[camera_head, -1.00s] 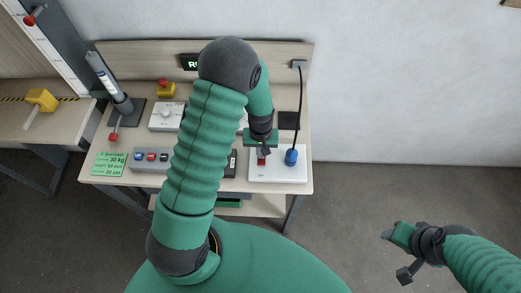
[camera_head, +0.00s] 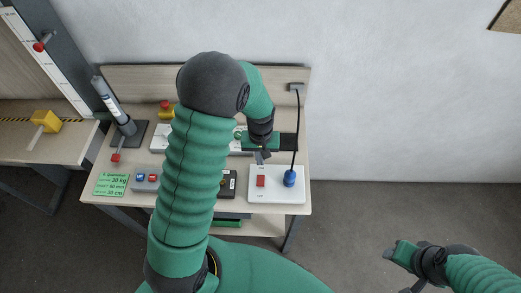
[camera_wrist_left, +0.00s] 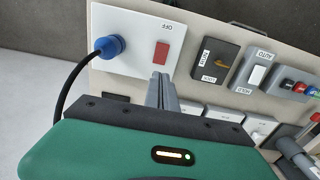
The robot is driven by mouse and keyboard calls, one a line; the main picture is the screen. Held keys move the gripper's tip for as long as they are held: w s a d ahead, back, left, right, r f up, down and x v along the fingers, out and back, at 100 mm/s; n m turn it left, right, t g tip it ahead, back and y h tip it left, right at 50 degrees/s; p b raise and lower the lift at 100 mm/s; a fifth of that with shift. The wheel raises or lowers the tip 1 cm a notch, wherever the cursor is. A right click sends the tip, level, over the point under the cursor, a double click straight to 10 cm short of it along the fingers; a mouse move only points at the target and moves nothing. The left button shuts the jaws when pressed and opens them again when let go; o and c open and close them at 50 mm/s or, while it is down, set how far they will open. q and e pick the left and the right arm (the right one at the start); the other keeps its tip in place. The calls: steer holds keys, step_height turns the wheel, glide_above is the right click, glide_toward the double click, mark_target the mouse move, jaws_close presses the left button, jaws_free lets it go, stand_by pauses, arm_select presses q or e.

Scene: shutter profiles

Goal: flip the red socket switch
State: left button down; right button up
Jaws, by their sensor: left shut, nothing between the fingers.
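The red socket switch (camera_head: 261,181) sits on a white socket plate (camera_head: 277,198) at the right end of the bench. A blue plug (camera_head: 290,178) with a black cable stands to its right on the same plate. My left gripper (camera_head: 262,157) is shut and empty, just behind the switch towards the wall, apart from it in the head view. In the left wrist view, its fingers (camera_wrist_left: 161,88) point towards the red switch (camera_wrist_left: 161,55), with an OFF label by the plate's edge. My right gripper (camera_head: 396,268) is open and empty, off to the right of the bench.
A black switch box (camera_wrist_left: 215,60) and a box with a white rocker (camera_wrist_left: 255,75) stand beside the socket plate. The black cable (camera_head: 297,125) runs up to the back panel. My left arm hides the bench's middle. The floor to the right is clear.

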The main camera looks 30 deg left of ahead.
arm_select(q)
steer(key=r, duration=0.4)
steer(key=shift+w+a+r, duration=0.15)
steer(key=shift+w+a, duration=0.1)
steer(key=shift+w, duration=0.15)
